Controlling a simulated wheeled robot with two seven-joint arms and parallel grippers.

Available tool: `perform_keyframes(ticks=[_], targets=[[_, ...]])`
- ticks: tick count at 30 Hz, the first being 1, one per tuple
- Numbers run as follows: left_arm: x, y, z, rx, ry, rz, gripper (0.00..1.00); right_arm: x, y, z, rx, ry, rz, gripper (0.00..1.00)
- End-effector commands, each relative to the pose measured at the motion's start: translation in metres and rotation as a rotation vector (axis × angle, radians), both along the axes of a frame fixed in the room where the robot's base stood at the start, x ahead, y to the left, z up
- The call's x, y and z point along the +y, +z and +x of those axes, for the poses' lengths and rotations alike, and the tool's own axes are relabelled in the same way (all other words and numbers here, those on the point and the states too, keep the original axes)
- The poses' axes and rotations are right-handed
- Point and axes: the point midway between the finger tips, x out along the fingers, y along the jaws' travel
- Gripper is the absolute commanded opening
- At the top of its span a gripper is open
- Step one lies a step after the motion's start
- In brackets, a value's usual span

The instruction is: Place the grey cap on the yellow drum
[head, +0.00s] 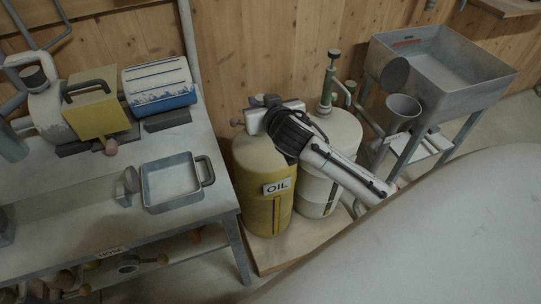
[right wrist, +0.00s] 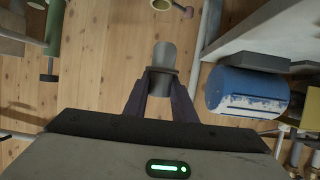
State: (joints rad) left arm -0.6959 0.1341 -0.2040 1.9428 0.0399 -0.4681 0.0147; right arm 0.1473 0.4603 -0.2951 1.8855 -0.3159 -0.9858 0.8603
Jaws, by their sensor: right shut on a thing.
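The yellow drum (head: 248,162), labelled OIL, stands on a low wooden platform beside the bench. My right gripper (head: 262,112) is above the drum's top in the head view, and its wrist covers part of that top. In the right wrist view, the right gripper (right wrist: 163,86) is shut on the grey cap (right wrist: 163,58), a small grey cylinder with a wider rim. The cap is hard to make out in the head view. I cannot tell whether it touches the drum. My left gripper is not in view.
A white drum (head: 343,130) with a green pump (head: 328,85) stands just right of the yellow drum. A grey sink (head: 440,65) stands at the right.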

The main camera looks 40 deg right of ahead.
Motion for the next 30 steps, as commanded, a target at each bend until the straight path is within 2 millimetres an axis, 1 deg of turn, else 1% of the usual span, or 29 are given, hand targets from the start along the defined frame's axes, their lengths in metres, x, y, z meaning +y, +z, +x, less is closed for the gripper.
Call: perform_keyframes(ticks=[1, 3, 7, 15, 21, 27, 30], targets=[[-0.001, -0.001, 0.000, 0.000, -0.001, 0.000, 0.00, -0.008, -0.023, -0.003, 0.007, -0.007, 0.001, 0.00], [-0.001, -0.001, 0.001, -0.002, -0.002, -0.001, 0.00, -0.015, -0.042, -0.006, 0.004, -0.009, 0.001, 0.00], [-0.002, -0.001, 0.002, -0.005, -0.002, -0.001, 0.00, -0.023, -0.064, -0.010, -0.001, -0.008, 0.001, 0.00], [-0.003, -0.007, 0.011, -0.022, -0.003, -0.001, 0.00, -0.024, -0.115, -0.011, -0.003, -0.005, 0.001, 0.00], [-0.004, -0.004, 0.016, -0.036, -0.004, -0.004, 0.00, -0.024, -0.133, -0.011, -0.005, -0.007, 0.001, 0.00], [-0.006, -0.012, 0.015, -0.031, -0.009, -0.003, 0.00, -0.023, -0.162, -0.011, -0.004, -0.005, 0.001, 0.00], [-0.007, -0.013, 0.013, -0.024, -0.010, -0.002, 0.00, -0.023, -0.166, -0.011, -0.006, -0.004, 0.001, 0.00]])
